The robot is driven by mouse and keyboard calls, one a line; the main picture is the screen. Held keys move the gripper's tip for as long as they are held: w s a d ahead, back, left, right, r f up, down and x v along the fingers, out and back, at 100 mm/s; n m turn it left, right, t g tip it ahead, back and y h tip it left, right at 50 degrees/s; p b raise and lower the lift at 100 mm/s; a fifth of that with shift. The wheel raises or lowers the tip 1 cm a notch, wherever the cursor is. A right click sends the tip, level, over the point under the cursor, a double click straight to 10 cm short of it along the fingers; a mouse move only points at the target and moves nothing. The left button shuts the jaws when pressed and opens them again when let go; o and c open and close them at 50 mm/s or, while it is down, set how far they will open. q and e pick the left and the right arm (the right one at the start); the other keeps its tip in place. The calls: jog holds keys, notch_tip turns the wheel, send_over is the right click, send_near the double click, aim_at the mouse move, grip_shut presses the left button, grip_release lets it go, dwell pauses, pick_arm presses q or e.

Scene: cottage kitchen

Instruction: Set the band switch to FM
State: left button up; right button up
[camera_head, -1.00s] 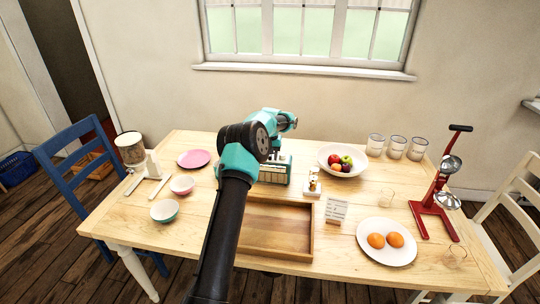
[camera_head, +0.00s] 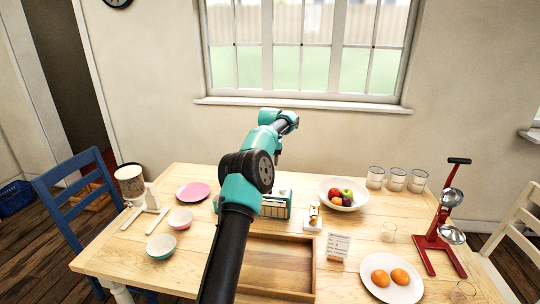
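A teal and cream box that looks like the radio (camera_head: 276,205) stands near the middle of the table, behind a wooden tray. My arm, rising from the bottom left of centre, hides its left part. The band switch and its setting are too small or hidden to make out. The arm's teal wrist part shows above the radio, against the wall under the window. No gripper fingers are visible on this arm. My other arm does not show.
The empty wooden tray (camera_head: 310,268) lies in front of the radio. Right of the radio stand a small figure-like item (camera_head: 313,217), a card (camera_head: 338,247), a fruit bowl (camera_head: 359,199) and a red stand (camera_head: 437,240). Bowls and a pink plate (camera_head: 193,191) lie left.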

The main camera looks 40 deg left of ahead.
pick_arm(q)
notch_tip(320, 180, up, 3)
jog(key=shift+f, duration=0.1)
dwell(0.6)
